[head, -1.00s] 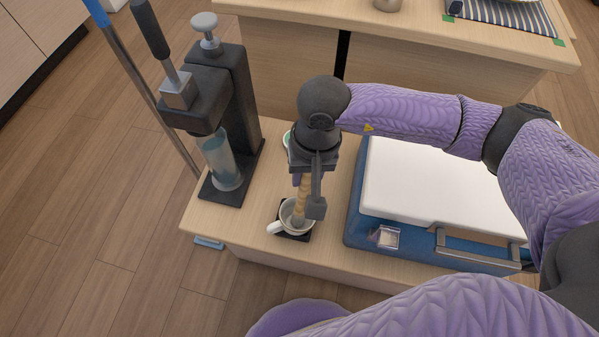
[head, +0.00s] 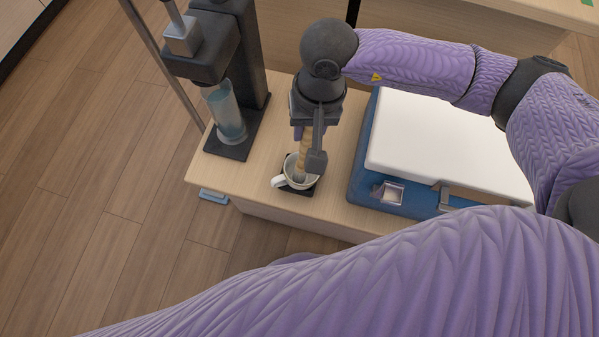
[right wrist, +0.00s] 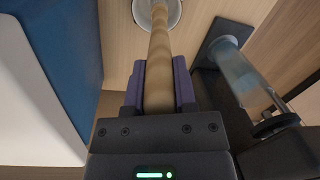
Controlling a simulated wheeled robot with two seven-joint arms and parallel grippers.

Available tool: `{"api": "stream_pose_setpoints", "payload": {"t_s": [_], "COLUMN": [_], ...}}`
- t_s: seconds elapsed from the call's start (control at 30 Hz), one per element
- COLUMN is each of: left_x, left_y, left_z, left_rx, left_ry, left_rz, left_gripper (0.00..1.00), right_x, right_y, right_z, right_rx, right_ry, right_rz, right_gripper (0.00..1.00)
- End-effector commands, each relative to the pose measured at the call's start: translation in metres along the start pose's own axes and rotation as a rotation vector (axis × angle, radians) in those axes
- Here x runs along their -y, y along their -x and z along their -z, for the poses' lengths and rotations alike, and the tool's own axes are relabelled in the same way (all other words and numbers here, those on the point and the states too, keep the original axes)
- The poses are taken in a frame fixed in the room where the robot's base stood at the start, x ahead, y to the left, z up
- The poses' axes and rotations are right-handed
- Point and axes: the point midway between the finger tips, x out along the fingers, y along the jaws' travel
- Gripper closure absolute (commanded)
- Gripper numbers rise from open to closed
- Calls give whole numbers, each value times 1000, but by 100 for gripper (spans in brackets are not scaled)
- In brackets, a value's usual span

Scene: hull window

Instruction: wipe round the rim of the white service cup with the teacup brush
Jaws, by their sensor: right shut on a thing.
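My right gripper (head: 307,138) is above the cup and shut on the wooden handle of the teacup brush (head: 303,154). The brush points down, its head inside the cup; whether it touches the rim I cannot tell. In the right wrist view the brush handle (right wrist: 159,62) sits between the purple fingers, and the cup (right wrist: 174,12) is partly cut off at the top. My left gripper is not in view.
A dark press-like stand with a clear cylinder (head: 228,112) is left of the cup. A blue case with a white top (head: 440,140) is to the right, with a small clear block (head: 390,193) on its front. A purple arm link of mine fills the lower right.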

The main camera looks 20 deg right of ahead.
Motion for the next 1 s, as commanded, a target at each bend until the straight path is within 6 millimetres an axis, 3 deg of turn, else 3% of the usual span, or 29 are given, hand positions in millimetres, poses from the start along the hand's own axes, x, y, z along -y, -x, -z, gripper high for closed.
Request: {"api": "stream_pose_setpoints", "payload": {"t_s": [0.5,1.0], "left_x": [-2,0], "left_y": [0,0], "left_z": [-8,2], "left_rx": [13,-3], "left_ry": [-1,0], "left_rz": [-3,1], "left_gripper": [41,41], "right_x": [1,-5], "right_y": [-13,-14], "right_z": [-1,-5], "right_rx": [2,4], "right_ry": [0,0], "right_rz": [1,1], "right_gripper": [100,100]}}
